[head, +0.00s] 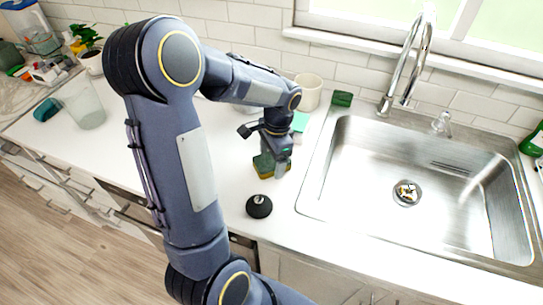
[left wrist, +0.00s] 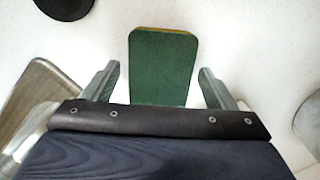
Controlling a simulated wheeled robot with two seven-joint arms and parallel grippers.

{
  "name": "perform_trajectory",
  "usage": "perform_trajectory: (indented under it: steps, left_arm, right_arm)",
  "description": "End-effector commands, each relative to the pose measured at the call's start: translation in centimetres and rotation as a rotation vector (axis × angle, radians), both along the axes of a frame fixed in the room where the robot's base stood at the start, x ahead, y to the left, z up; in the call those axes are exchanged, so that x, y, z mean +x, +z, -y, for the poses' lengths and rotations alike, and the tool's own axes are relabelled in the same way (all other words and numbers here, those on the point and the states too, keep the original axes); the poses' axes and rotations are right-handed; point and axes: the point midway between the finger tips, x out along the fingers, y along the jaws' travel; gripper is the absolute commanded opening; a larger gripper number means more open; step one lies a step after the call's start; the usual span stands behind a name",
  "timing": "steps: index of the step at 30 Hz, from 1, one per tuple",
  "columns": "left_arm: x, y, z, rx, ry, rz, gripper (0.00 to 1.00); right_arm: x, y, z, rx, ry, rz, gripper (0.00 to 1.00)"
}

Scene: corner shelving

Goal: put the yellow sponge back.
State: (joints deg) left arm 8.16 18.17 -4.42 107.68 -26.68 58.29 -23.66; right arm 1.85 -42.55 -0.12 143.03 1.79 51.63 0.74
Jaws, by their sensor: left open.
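The yellow sponge (head: 262,166), with a dark green top layer, stands on the white counter left of the sink. It is partly hidden by my left gripper (head: 275,163) in the head view. In the left wrist view its green face (left wrist: 163,66) shows with a thin yellow edge at the far end. My left gripper (left wrist: 158,82) is open, with one finger on each side of the sponge. A gap shows between each finger and the sponge. My right gripper is not in view.
A black stopper (head: 259,206) sits just in front of the sponge. The steel sink (head: 420,240) is to the right. A cream mug (head: 308,92), a dark green block (head: 342,98) and the faucet (head: 408,65) stand behind.

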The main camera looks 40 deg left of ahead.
Motion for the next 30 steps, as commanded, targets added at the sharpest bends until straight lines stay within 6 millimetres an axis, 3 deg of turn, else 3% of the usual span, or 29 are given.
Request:
perform_trajectory:
  steps: [5, 18, 24, 27, 30]
  left_arm:
    - [0.2, 1.1, 0.0, 0.001, 0.001, 0.005, 0.79]
    - [1.1, 9.8, 0.5, -0.001, 0.0, 0.005, 0.79]
    - [1.2, 11.9, 0.7, 0.0, 0.0, 0.003, 0.79]
    - [0.4, 12.7, 1.0, -0.018, 0.023, 0.029, 0.79]
    - [-2.0, 13.4, 2.2, -0.069, 0.089, 0.099, 0.79]
  right_arm:
    - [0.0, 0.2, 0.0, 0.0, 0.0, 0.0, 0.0]
    - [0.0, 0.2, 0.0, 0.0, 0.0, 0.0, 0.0]
    - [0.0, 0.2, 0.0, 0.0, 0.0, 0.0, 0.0]
    - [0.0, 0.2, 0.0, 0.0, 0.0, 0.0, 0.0]
    - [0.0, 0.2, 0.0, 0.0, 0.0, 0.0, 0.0]
